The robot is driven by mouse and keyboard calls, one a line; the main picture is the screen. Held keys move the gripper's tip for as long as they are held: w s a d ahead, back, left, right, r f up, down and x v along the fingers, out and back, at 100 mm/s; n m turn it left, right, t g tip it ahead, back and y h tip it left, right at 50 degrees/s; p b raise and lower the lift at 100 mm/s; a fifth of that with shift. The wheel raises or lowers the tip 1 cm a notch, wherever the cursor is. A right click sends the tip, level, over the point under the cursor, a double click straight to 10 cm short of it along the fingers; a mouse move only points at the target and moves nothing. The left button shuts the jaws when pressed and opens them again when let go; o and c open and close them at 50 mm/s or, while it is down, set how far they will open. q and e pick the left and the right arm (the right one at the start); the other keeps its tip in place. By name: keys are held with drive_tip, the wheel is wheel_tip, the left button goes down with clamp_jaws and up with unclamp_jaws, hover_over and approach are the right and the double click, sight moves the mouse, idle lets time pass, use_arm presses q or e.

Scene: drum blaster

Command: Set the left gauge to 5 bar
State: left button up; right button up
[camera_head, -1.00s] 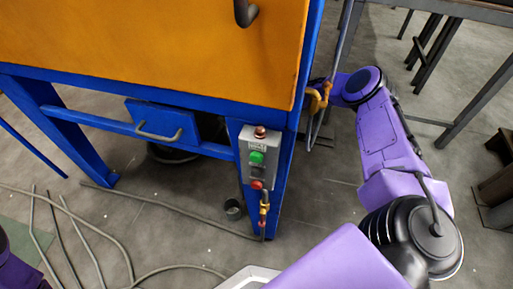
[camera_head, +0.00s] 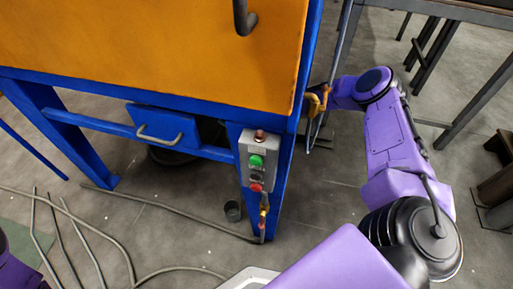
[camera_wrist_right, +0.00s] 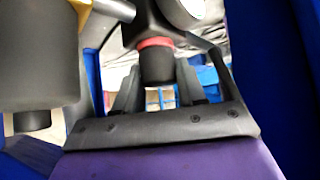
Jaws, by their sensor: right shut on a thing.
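In the right wrist view, my right gripper (camera_wrist_right: 157,88) has its two dark fingers on either side of a black knob (camera_wrist_right: 157,66) with a red ring, and is shut on it. The knob hangs below a dark regulator body. Part of a round white-faced gauge (camera_wrist_right: 182,10) shows above it at the top edge; its needle and scale cannot be read. In the head view, my right arm reaches to the brass-coloured fittings (camera_head: 317,101) on the cabinet's right side, where the fingers and knob cannot be made out. My left gripper is out of view.
A large dark cylinder (camera_wrist_right: 40,55) stands close on the left in the wrist view. In the head view, the orange and blue cabinet (camera_head: 160,55) carries a grey button box (camera_head: 258,160) on its front leg. Hoses (camera_head: 100,235) lie on the floor. Dark table frames stand at right.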

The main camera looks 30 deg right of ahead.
drive_tip(key=shift+r+m+t, duration=0.15)
drive_tip(key=shift+m+t, duration=0.55)
drive_tip(key=shift+m, duration=0.2)
drive_tip(key=m+t+p, duration=0.1)
drive_tip(key=m+t, duration=0.1)
drive_tip(key=shift+a+m+h, duration=0.1)
drive_tip(key=shift+m+h, duration=0.2)
drive_tip(key=m+t+h, duration=0.1)
drive_tip(key=m, duration=0.1)
drive_tip(key=m+t+h, duration=0.1)
drive_tip(key=m+t, duration=0.1)
drive_tip(key=m, duration=0.1)
drive_tip(key=shift+m+t, duration=0.3)
drive_tip(key=shift+a+h, duration=0.1)
drive_tip(key=shift+h, duration=0.3)
drive_tip(key=shift+w, duration=0.1)
drive_tip(key=o, duration=1)
